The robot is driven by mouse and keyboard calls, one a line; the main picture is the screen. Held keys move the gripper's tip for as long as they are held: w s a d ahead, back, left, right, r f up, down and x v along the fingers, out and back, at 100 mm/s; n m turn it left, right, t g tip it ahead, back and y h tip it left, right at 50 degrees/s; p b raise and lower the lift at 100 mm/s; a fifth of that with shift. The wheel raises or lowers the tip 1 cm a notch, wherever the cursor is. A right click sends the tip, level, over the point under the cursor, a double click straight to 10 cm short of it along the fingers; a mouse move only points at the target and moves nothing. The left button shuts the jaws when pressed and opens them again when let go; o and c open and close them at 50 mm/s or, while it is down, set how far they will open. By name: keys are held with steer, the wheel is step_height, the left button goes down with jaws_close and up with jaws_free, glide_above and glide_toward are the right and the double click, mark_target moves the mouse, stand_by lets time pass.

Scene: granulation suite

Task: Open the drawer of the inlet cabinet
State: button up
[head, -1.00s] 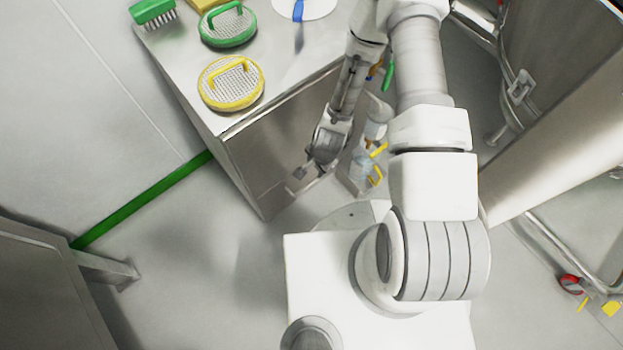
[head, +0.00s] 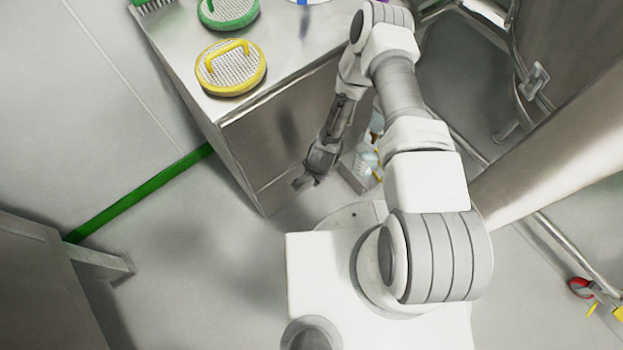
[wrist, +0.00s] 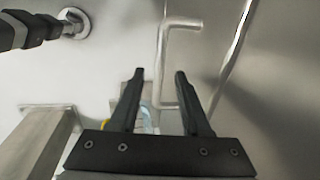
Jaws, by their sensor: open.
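The inlet cabinet (head: 262,135) is a steel cabinet at the upper middle of the head view. Its front looks closed, with a seam low across it. In the wrist view, a bent metal bar handle (wrist: 161,62) stands out from the steel front panel (wrist: 285,95). My gripper (wrist: 159,72) is open and empty. Its two dark fingers point at the handle, and the bar's long part appears between the fingertips; I cannot tell how deep it lies. In the head view my gripper (head: 303,182) is low by the cabinet front, and the handle cannot be made out.
A yellow round sieve (head: 231,68) and a green one (head: 228,10) lie on the cabinet top. Bottles (head: 366,158) stand right of my gripper. A large steel vessel (head: 575,50) is at right. A grey bench (head: 45,280) is at lower left, with clear floor between.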

steer(key=shift+w+f, duration=0.1)
steer(key=shift+f, duration=0.7)
jaws_close()
stand_by(0.9)
